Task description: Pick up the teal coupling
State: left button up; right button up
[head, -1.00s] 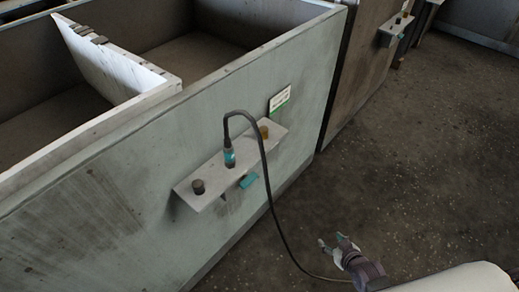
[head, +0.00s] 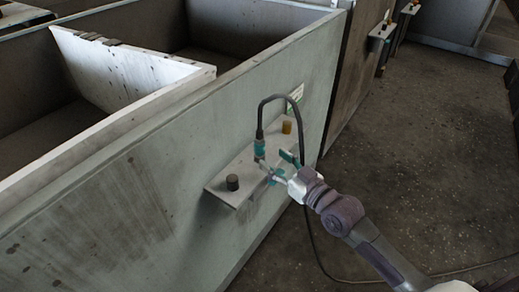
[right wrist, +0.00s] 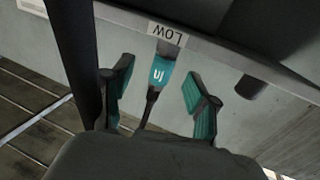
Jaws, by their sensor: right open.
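The teal coupling (head: 259,148) stands upright on a grey shelf on the green-grey bin wall. A black cable loops from its top. In the right wrist view, the coupling (right wrist: 159,72) shows a white mark and sits by a shelf edge labelled LOW (right wrist: 166,33). My right gripper (head: 277,164) is close in front of the shelf, just right of the coupling. In the right wrist view its teal-padded fingers (right wrist: 160,76) are apart, one on each side of the coupling in the picture, with visible gaps. My left gripper is out of view.
The cable (head: 304,210) hangs past the shelf behind my right arm to the floor.

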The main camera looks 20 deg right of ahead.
aim_at(263, 151)
jog(key=shift+a+r+x, duration=0.15)
jog(key=shift+x, duration=1.35)
jog(key=shift+a+r+x, duration=0.15)
jog(key=shift+r+x, duration=0.05)
jog(key=shift+x, duration=1.3)
jog(key=shift+s+r, duration=0.1)
jog(key=shift+s, duration=0.05)
grip_shut()
